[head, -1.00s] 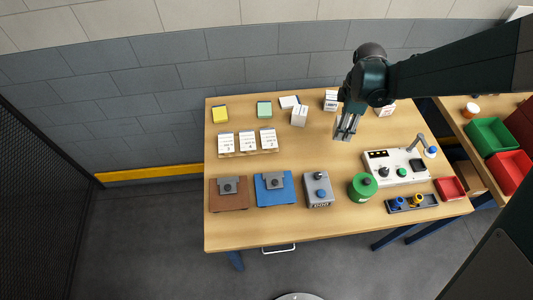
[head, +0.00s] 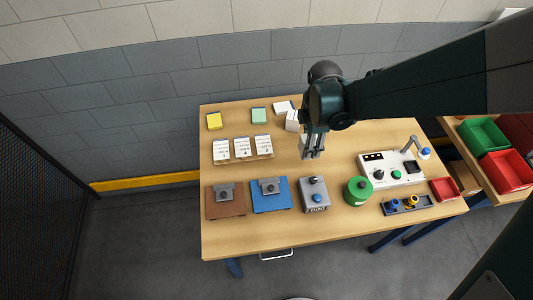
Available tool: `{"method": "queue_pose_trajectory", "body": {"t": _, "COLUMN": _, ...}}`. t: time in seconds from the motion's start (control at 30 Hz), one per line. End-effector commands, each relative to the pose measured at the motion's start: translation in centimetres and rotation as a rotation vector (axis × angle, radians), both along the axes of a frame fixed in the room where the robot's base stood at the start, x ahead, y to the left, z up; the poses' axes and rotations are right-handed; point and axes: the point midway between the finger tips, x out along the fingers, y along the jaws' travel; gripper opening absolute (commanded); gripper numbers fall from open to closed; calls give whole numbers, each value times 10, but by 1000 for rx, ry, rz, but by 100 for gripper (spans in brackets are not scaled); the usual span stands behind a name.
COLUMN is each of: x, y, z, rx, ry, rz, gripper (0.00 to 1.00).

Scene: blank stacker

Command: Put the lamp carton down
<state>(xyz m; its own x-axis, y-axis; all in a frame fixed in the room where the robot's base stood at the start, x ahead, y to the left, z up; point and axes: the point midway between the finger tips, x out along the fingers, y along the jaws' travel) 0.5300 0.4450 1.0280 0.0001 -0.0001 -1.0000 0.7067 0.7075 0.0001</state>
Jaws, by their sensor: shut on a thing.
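My gripper (head: 312,154) is shut on the lamp carton (head: 305,145), a small pale box mostly hidden by the fingers. It is over the middle of the wooden table (head: 240,240), behind the grey box with a knob. Whether the carton touches the table cannot be told. A white box (head: 292,122) stands just behind and left of my gripper, and another white box (head: 284,107) lies behind that.
Three white cards (head: 242,148) stand on a wooden strip to the left. A brown fixture (head: 225,204), a blue fixture (head: 271,204), the grey box (head: 314,205) and a green canister (head: 357,191) line the front. A control panel (head: 405,176) is right.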

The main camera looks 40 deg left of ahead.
Motion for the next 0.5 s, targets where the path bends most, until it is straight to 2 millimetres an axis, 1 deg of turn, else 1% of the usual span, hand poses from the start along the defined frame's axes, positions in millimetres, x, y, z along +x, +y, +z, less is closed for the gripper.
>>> {"method": "queue_pose_trajectory", "body": {"t": 0.13, "x": 0, "y": 0, "z": -3, "rx": 0, "ry": 0, "rz": 0, "gripper": 22}}
{"method": "queue_pose_trajectory", "body": {"t": 0.23, "x": 1, "y": 0, "z": -10, "rx": 0, "ry": 0, "rz": -1, "gripper": 22}}
{"method": "queue_pose_trajectory", "body": {"t": 0.5, "x": 1, "y": 0, "z": -41, "rx": 0, "ry": 0, "rz": -1, "gripper": 22}}
